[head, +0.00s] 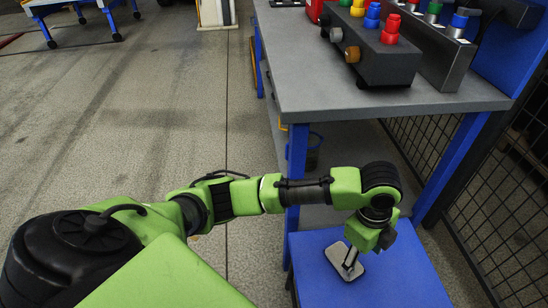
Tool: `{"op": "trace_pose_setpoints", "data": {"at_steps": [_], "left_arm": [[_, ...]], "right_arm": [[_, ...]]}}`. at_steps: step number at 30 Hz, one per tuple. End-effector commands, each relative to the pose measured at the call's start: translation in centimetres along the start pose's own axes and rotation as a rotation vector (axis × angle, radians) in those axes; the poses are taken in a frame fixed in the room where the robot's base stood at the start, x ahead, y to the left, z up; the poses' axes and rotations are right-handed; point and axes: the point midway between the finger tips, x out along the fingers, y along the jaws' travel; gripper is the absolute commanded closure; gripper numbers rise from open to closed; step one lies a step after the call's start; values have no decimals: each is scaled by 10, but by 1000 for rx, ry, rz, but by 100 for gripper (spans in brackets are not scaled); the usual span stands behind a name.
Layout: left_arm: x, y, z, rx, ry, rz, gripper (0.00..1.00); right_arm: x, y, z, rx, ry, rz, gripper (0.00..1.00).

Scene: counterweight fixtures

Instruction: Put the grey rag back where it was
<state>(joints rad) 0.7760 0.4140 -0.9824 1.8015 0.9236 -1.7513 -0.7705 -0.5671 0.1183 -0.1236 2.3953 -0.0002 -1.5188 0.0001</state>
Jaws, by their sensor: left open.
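A small flat pale grey piece with rounded corners, which looks like the grey rag (336,268), lies on the blue tabletop (400,275) at the lower right. My left gripper (350,262) points down right over it, with the fingers open and the tips at or just above it. The fingers hide part of the piece, and I cannot tell whether they touch it. My right gripper is not in view.
A grey workbench (290,60) with blue legs stands behind the blue table. It bears a dark fixture (385,62) with coloured knobs. A black mesh fence (510,215) closes off the right side. Open floor (110,120) lies to the left.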

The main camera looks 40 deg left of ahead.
Motion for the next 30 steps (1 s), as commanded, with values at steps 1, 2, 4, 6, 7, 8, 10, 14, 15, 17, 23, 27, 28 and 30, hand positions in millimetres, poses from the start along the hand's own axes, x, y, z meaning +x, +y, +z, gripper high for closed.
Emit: {"op": "trace_pose_setpoints", "data": {"at_steps": [1,2,4,6,7,8,10,14,15,17,23,27,28,30], "left_arm": [[13,13,-17,-59,54,-12,39],[18,18,-25,-103,80,-27,39],[26,27,-38,-218,140,-59,39],[33,37,-45,-348,191,-88,39],[35,41,-47,-408,211,-100,39],[38,46,-47,-470,228,-109,39],[44,57,-43,-621,259,-132,39],[54,86,-18,-925,279,-172,39],[57,97,-7,-1021,272,-184,39],[61,116,12,-1161,254,-206,39],[67,182,75,-1511,138,-277,39],[65,208,98,-1617,81,-311,39],[65,210,100,-1627,75,-316,39],[64,213,103,-1640,67,-320,39]], "right_arm": [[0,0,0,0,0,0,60],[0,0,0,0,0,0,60],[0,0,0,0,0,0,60],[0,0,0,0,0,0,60],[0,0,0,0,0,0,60],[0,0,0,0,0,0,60],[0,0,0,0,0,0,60],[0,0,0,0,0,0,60],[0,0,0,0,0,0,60],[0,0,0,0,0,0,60],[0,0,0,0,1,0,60],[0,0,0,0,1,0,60],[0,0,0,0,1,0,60],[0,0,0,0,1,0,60]]}}
